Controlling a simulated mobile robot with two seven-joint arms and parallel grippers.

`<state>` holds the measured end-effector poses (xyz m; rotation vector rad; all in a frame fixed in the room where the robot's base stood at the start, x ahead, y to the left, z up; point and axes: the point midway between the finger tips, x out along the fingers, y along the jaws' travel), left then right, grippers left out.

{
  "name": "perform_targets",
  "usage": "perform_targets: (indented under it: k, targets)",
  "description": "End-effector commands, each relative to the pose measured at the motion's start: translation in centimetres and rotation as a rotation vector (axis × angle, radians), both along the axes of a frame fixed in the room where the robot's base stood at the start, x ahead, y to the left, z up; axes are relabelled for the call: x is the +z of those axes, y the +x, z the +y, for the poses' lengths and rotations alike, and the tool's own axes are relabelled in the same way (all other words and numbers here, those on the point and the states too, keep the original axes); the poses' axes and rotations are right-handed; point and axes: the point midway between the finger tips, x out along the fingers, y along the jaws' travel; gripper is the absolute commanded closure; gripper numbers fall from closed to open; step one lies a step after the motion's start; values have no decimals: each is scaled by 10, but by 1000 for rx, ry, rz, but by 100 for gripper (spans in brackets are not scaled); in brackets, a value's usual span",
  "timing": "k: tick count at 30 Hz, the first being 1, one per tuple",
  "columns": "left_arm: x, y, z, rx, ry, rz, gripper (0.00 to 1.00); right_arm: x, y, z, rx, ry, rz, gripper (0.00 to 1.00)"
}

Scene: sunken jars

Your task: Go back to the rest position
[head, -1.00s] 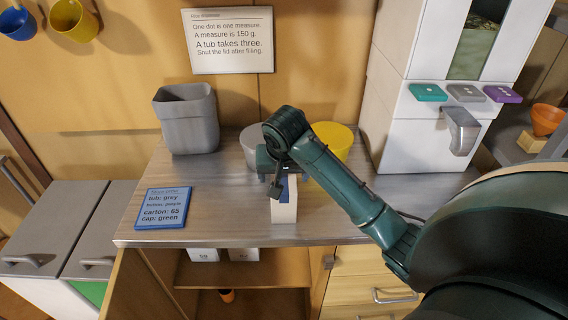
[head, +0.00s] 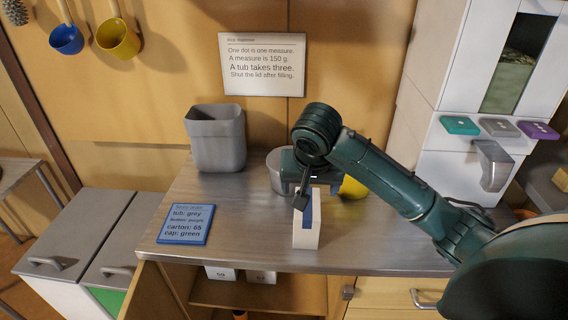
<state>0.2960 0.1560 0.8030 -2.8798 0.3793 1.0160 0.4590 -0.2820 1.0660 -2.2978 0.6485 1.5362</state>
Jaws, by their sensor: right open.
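My right gripper (head: 306,190) is open above and just behind a white carton (head: 306,236) with a blue strip, which stands upright near the counter's front edge. Part of the carton's top is hidden by the gripper's finger; I cannot tell whether they touch. The right arm reaches in from the right across the counter (head: 250,235). My left gripper is not in view.
A grey tub (head: 280,170) and a yellow tub (head: 353,188) stand behind the arm, partly hidden. A grey bin (head: 216,140) is at the back left, and a blue order card (head: 184,224) lies at the front left. The white dispenser (head: 470,150) stands at the right.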

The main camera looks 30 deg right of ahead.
Motion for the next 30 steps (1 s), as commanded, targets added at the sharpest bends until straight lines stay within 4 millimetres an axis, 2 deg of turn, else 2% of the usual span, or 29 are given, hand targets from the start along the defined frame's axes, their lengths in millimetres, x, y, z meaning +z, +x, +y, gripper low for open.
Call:
perform_targets:
  k: [6,8,11,15,20,24,30]
  targets:
    - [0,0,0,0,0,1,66,-4,-2,3,15,3,4,22]
    - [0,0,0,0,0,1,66,-13,-6,9,48,9,11,22]
    - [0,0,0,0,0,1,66,-40,-21,29,154,28,30,22]
    - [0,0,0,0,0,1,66,-85,-57,62,349,67,42,22]
    - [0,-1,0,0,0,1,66,-122,-107,86,521,91,36,22]
    - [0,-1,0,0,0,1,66,-141,-146,89,606,76,37,22]
    - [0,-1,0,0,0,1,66,-155,-191,81,675,29,62,22]
